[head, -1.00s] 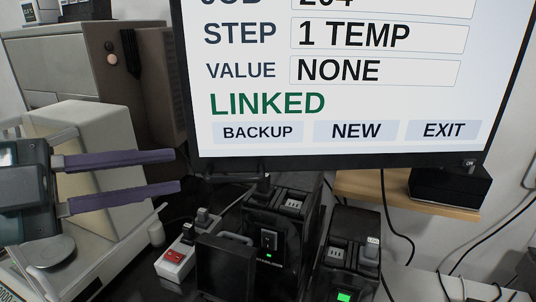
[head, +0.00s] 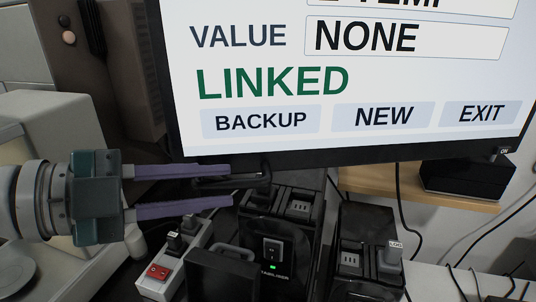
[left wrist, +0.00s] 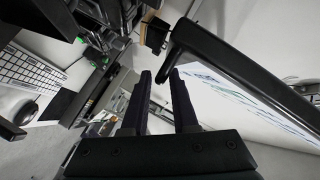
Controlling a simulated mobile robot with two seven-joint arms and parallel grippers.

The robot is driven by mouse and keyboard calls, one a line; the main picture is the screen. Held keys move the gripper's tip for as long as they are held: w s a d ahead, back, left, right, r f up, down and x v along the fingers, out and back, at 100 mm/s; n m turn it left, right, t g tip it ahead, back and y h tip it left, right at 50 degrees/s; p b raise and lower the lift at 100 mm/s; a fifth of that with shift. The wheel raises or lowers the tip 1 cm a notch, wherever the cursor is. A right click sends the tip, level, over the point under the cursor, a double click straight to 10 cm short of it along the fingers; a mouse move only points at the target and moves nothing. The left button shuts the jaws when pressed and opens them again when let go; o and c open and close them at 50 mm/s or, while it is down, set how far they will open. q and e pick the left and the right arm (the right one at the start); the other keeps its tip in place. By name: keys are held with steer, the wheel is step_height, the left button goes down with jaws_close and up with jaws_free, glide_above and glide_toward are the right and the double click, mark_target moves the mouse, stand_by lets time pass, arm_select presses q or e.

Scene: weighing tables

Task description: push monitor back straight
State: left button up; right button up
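The monitor (head: 340,85) fills the upper right of the head view, its screen showing LINKED and a row of buttons. It looks slightly tilted in the picture, and its top is out of frame. In the left wrist view the monitor's dark edge (left wrist: 235,62) runs diagonally at the right. My left gripper (head: 231,185) is just below the monitor's lower left edge in the head view. Its two purple fingers are apart with nothing visible between them. Whether a finger touches the monitor, I cannot tell. My right gripper is not in view.
Black power units (head: 285,235) with plugs stand below the monitor. A white power strip with a red switch (head: 157,272) lies at lower left. A black box (head: 465,180) sits on a wooden shelf (head: 440,197) at right. A keyboard (left wrist: 30,68) shows in the left wrist view.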

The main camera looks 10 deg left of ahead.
arm_select(q)
steer(key=shift+w+d+f, duration=0.15)
steer(key=shift+w+d, duration=0.3)
jaws_close()
steer(key=shift+f, duration=0.1)
stand_by(1.1)
